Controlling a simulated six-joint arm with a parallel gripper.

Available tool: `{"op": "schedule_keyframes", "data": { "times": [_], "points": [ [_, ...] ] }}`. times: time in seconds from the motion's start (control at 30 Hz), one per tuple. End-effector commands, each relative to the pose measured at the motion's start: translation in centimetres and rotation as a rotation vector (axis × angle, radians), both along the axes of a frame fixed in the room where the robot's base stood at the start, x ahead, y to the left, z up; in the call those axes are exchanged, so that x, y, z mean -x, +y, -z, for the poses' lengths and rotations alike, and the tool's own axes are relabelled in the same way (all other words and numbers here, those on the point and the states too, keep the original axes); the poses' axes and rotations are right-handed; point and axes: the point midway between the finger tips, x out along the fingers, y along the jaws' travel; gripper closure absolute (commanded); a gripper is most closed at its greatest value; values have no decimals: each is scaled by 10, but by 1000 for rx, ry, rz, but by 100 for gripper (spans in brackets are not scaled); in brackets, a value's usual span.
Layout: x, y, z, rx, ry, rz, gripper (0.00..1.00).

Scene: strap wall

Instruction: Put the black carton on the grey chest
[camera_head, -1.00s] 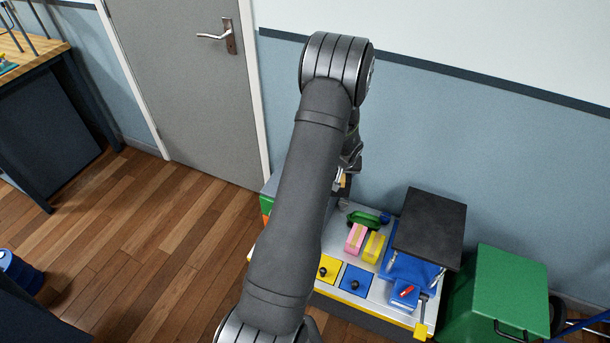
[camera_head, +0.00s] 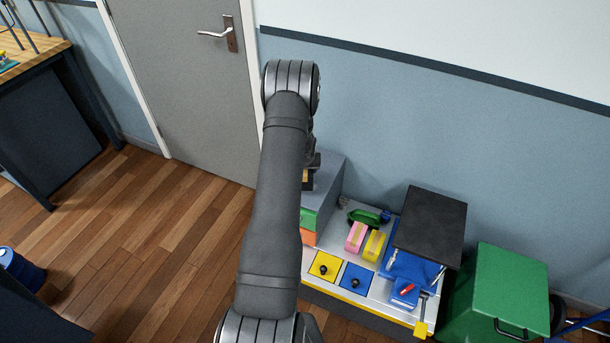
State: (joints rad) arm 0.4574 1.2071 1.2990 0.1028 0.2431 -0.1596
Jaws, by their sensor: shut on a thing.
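The grey chest (camera_head: 327,187) stands against the wall at the left end of the bench, with a plain grey top and green and orange drawer fronts. My gripper (camera_head: 309,172) shows only in part at the right edge of my arm, over the left part of the chest's top. It is shut on a small dark thing with a tan patch, the black carton (camera_head: 307,185) as far as I can see. My arm hides most of the carton, and I cannot tell whether it touches the chest top.
The bench (camera_head: 334,250) holds pink and yellow straps, a green tool, yellow and blue knobbed plates and a blue stand with a black top (camera_head: 431,226). A green bin (camera_head: 497,290) stands at the right. The chest's right top looks clear.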

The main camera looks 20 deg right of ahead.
Motion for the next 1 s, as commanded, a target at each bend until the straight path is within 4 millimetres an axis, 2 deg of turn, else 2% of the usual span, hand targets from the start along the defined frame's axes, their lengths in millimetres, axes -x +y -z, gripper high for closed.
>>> {"op": "schedule_keyframes", "data": {
  "times": [0.23,0.63,0.67,0.73,1.0],
  "points": [
    [0,0,33,0,0,0,78],
    [1,-1,39,0,0,0,78],
    [1,-1,39,0,0,0,35],
    [1,0,39,0,0,0,21],
    [1,-1,38,0,0,0,19]
  ]
}}
